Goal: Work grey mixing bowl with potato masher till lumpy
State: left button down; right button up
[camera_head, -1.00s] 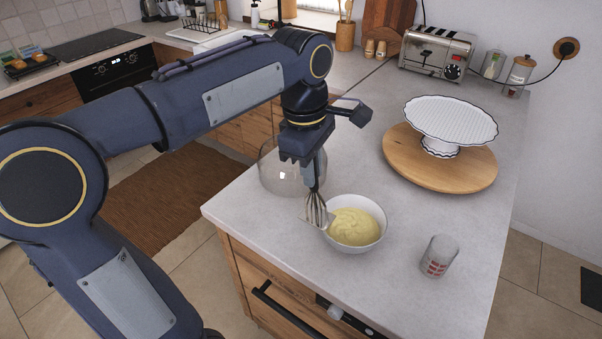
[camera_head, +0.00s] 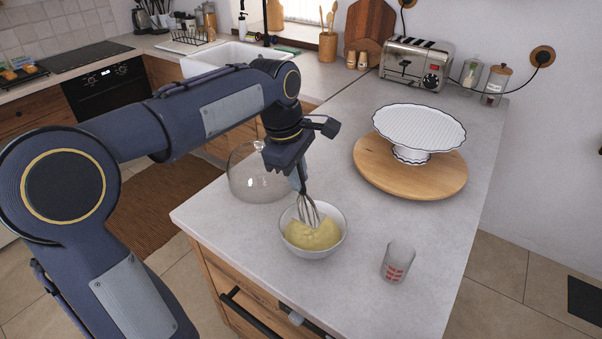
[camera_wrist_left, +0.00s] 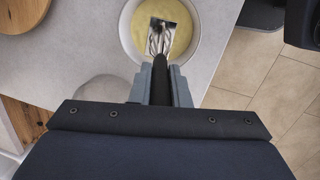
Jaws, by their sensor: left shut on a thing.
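My left gripper (camera_head: 298,181) is above the bowl's back left side, shut on the handle of the potato masher (camera_head: 308,211). The masher's several metal wires point down, and its head is inside the bowl's rim at the yellow mass. I cannot tell how deep it sits. In the left wrist view the masher's square head (camera_wrist_left: 161,33) shows over the yellow mass within the bowl (camera_wrist_left: 188,52), beyond my left gripper (camera_wrist_left: 160,88). My right gripper is out of view.
A clear glass dome (camera_head: 250,178) stands close behind and left of the bowl. A measuring glass with red marks (camera_head: 397,264) stands to its right. A white cake stand (camera_head: 420,128) rests on a round wooden board (camera_head: 380,180). The counter between them is clear.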

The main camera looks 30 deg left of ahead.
aim_at(301, 194)
pick_arm(q)
jog(key=shift+s+a+f+b, duration=0.1)
jog(key=shift+f+b, duration=0.3)
jog(key=shift+f, duration=0.35)
jog(key=shift+w+d+f+b, duration=0.2)
jog(key=shift+f+b, duration=0.4)
jog(key=shift+f, duration=0.5)
jog(key=shift+w+d+f+b, duration=0.1)
jog(key=shift+w+f+b, duration=0.1)
jog(key=shift+f+b, duration=0.7)
jog(key=shift+w+d+f+b, duration=0.2)
jog(key=shift+f+b, duration=0.15)
jog(key=shift+f, duration=0.95)
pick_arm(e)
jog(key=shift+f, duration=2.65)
pick_arm(q)
jog(key=shift+f+b, duration=0.3)
jog(key=shift+f, duration=0.1)
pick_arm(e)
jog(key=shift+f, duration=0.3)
pick_arm(q)
jog(key=shift+d, duration=0.1)
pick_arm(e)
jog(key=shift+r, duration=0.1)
